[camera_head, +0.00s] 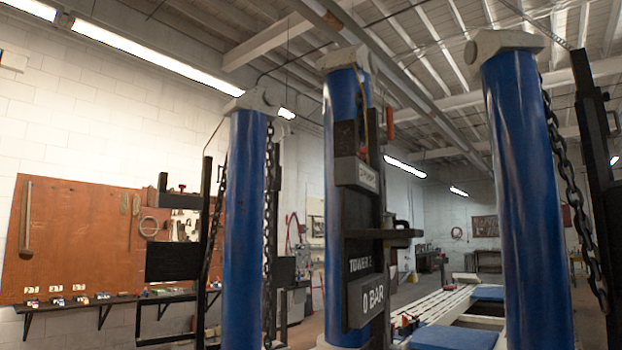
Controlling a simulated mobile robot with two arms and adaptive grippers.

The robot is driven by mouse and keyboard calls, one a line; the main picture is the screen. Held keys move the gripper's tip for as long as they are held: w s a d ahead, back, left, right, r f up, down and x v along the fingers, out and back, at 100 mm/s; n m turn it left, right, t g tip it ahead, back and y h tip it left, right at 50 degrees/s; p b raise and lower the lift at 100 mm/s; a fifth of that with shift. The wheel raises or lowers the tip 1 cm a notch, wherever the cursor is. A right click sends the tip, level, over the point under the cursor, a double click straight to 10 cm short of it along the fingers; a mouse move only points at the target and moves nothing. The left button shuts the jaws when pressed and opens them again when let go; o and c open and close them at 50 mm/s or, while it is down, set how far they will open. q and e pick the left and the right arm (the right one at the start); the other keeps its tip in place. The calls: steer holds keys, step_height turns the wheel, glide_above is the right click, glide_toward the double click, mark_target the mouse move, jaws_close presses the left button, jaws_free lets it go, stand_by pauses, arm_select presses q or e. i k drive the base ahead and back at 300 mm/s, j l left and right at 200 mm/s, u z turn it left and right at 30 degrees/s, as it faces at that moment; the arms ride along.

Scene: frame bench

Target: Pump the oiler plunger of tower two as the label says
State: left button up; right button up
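The middle blue tower (340,200) stands upright with a dark plate and boxes on its right side. A small sign (360,263) on it seems to read "TOWER 2", its last character unclear. Below it a dark box (372,300) reads "0 BAR". Higher up, a grey box carries a pale label (367,177) whose tilted text is too small to read surely. A small red-orange part (390,123) sticks up above that box; I cannot tell whether it is the oiler plunger. Neither of my grippers is in view.
Blue towers with chains stand at left (245,220) and right (525,200). A pale slatted frame bench (450,305) with blue pads (455,338) lies between the middle and right towers. A brown tool board (80,235) hangs above a shelf (110,301) on the left wall.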

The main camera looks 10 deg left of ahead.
mark_target(363, 150)
steer(key=i+l+u, duration=0.15)
steer(key=l+u, duration=0.2)
steer(key=i+l+u, duration=0.1)
steer(key=l+u, duration=0.25)
steer(key=l, duration=0.15)
steer(key=l+u, duration=0.35)
steer(key=i+l, duration=0.1)
steer(key=l, duration=1.05)
